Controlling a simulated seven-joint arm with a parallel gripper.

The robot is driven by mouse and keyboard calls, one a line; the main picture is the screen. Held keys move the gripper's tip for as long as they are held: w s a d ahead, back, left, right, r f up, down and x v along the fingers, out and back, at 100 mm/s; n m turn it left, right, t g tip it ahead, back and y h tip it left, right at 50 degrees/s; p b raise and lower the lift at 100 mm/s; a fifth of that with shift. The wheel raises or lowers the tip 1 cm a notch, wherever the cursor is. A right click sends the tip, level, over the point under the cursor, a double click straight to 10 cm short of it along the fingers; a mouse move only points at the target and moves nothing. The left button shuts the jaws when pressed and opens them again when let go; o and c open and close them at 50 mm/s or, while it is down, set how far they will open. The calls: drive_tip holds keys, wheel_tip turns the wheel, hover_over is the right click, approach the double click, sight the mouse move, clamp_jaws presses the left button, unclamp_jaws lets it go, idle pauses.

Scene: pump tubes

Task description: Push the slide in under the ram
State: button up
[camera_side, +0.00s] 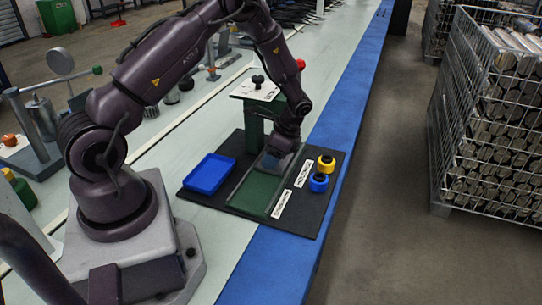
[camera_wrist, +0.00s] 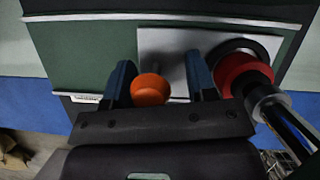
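A green bed (camera_side: 258,190) with pale rails lies on a black mat, and it also shows in the wrist view (camera_wrist: 85,55). A light grey plate (camera_wrist: 178,42), which looks like the slide, lies on the bed in the wrist view. An orange knob (camera_wrist: 150,90) sits between the two blue fingers of my gripper (camera_wrist: 160,80). The fingers are apart, with a visible gap on the knob's right. In the side view my gripper (camera_side: 278,160) is low over the bed's far part. A red disc (camera_wrist: 243,72) by a metal rod, perhaps the ram, is right of the fingers.
A green press stand (camera_side: 254,125) rises behind the bed. A blue tray (camera_side: 209,173) lies left of it. A yellow-topped part (camera_side: 326,163) and a blue part (camera_side: 318,184) stand to the right. The bed's near end is clear.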

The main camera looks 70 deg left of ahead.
drive_tip(key=v, duration=1.3)
drive_tip(key=s+d+r+n+t+h, duration=0.1)
drive_tip(key=s+d+r+n+t, duration=0.2)
drive_tip(key=s+d+r, duration=0.4)
drive_tip(key=s+d+r+n+t+h, duration=0.1)
drive_tip(key=s+d+r+n+t, duration=0.2)
drive_tip(key=s+r, duration=0.9)
drive_tip(key=d+t, duration=0.3)
drive_tip(key=d, duration=0.2)
drive_tip(key=shift+s+d+n+h, duration=0.15)
drive_tip(key=shift+s+n+h, duration=0.15)
drive_tip(key=shift+s+n, duration=0.1)
